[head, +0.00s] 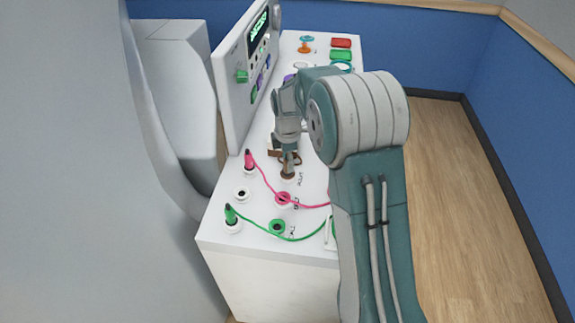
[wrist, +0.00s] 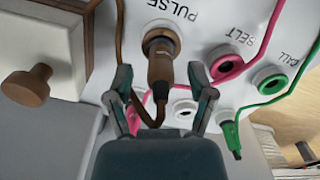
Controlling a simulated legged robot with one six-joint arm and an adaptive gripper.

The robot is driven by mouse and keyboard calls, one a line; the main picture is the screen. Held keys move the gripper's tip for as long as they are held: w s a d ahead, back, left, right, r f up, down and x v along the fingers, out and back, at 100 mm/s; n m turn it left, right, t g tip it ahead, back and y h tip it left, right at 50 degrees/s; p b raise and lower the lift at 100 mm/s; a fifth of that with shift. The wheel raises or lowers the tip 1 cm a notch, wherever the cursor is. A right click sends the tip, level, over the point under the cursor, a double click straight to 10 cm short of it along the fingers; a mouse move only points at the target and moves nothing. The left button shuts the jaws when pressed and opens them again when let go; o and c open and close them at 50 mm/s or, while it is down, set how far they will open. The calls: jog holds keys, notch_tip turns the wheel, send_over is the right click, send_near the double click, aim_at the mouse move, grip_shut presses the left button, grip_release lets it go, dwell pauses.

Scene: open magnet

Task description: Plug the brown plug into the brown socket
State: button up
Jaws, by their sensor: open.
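The brown plug (wrist: 161,68) stands with its front end in the brown-ringed socket (wrist: 158,34) beside the PULSE label in the wrist view. How deep it sits I cannot tell. A brown cable (wrist: 142,108) loops from its rear end. My gripper (wrist: 163,92) is open, with one finger on each side of the plug's rear part and a visible gap on both sides. In the head view my gripper (head: 289,150) points down over the brown socket (head: 287,176), and the arm partly hides the plug.
A pink socket (head: 283,199) and a green socket (head: 278,227) lie nearer the front edge. A pink plug (head: 249,160) and a green plug (head: 230,215) stand at the left, with cables across the top. A brown knob (wrist: 27,85) and an upright panel (head: 240,75) are close by.

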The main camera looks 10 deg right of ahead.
notch_tip(320, 180, up, 10)
jog(key=shift+a+f, duration=0.1)
jog(key=s+r+m+t, duration=0.3)
jog(key=s+r+m, duration=0.6)
jog(key=s, duration=0.5)
jog(key=s+m+t, duration=0.2)
jog(key=s+m, duration=0.7)
jog(key=s, duration=0.8)
jog(key=shift+f+t, duration=0.25)
jog(key=shift+t, duration=0.05)
